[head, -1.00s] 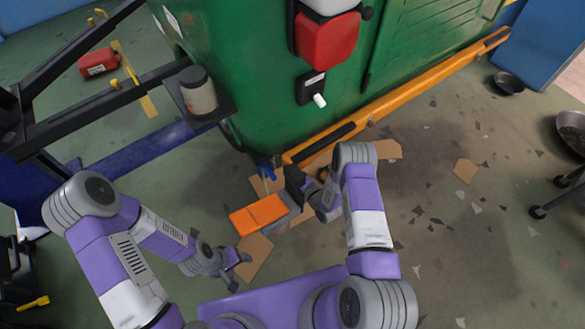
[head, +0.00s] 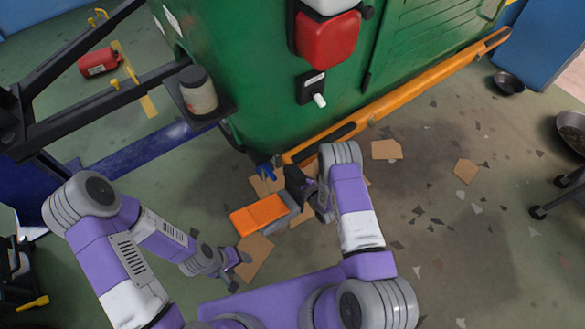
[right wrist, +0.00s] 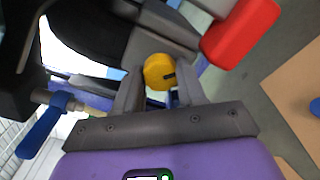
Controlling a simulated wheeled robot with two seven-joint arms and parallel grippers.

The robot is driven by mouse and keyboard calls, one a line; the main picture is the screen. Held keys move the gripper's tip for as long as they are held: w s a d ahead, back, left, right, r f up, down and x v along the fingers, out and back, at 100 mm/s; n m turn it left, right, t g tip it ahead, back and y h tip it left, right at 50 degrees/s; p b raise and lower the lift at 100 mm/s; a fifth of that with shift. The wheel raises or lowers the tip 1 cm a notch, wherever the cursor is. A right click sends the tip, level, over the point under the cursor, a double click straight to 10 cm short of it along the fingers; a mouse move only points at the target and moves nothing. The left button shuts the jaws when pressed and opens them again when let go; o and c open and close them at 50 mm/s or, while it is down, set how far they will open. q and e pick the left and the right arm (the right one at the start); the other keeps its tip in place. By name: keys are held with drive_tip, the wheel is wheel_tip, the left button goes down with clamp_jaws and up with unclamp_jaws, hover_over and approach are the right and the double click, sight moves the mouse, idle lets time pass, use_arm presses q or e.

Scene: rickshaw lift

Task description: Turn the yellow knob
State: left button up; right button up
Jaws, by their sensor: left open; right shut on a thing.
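The yellow knob (right wrist: 159,72) shows in the right wrist view as a round disc with a dark mark near its right edge. My right gripper (right wrist: 160,88) has a finger on either side of the knob and is shut on it. In the head view my right gripper (head: 306,188) is low beside the green rickshaw body, partly behind my own forearm. The knob cannot be made out there. My left gripper (head: 236,270) is open and empty above the floor at lower left, apart from the knob.
The green rickshaw body (head: 265,100) has an orange rail (head: 425,88) along its lower edge. An orange-topped block (head: 258,215) lies left of my right gripper. A blue-handled lever (right wrist: 40,128) is close to it in the wrist view. Cardboard pieces (head: 387,150) litter the floor at right.

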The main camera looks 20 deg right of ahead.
drive_tip(key=shift+d, duration=0.1)
drive_tip(key=o, duration=1.1)
drive_tip(key=shift+c, duration=0.2)
drive_tip(key=shift+s, duration=0.1)
drive_tip(key=p+v, duration=0.2)
drive_tip(key=v, duration=0.5)
drive_tip(key=shift+s, duration=0.2)
